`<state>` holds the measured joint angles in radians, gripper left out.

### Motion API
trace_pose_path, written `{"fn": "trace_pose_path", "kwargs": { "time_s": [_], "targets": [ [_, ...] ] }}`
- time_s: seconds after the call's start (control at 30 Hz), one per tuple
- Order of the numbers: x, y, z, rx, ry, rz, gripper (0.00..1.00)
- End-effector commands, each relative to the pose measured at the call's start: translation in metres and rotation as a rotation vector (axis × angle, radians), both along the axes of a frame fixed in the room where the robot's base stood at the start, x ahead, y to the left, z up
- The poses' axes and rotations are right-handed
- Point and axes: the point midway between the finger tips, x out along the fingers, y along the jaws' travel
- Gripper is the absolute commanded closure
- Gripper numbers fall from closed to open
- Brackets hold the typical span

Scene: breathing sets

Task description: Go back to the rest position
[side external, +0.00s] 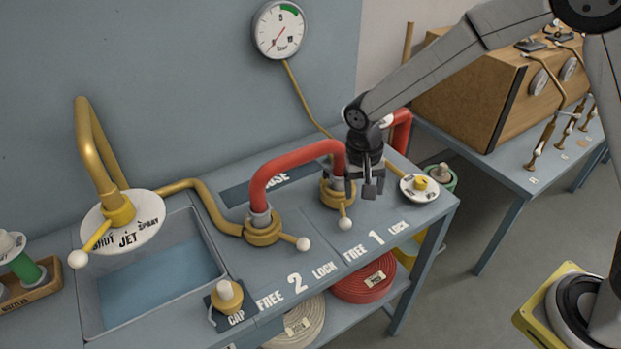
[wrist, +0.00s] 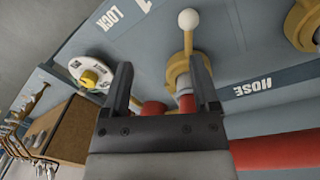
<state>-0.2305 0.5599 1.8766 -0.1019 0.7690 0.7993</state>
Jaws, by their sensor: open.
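My gripper (side external: 369,190) is open and empty above the blue bench, just right of the brass coupling of station 1 (side external: 338,192). In the wrist view its two fingers (wrist: 160,75) stand apart, with station 1's coupling (wrist: 178,75) and white-balled lever (wrist: 188,22) beyond them. A red hose (side external: 290,160) arches from the brass coupling of station 2 (side external: 262,232) to station 1. Station 2's lever (side external: 303,244) points right; station 1's lever (side external: 345,224) points towards the bench front. I cannot tell whether the gripper touches the hose end.
A round white dial with a yellow knob (side external: 420,184) sits right of the gripper. A pressure gauge (side external: 279,30) is on the wall. A sink (side external: 150,330) and brass spout (side external: 90,150) are at the left. A wooden cabinet (side external: 470,95) stands on the bench behind at the right.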

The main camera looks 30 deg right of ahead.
Motion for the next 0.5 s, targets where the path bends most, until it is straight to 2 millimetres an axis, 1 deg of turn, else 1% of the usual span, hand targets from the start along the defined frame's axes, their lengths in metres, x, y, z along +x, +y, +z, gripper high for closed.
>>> {"fn": "trace_pose_path", "kwargs": {
  "time_s": [0.03, 0.2, 0.5],
  "targets": [
    [-0.008, -0.009, 0.007, 0.013, -0.015, 0.03, 0.22],
    [-0.037, -0.033, 0.021, 0.047, -0.072, 0.152, 0.22],
    [-0.095, -0.068, 0.037, 0.059, -0.181, 0.362, 0.22]
  ]
}}
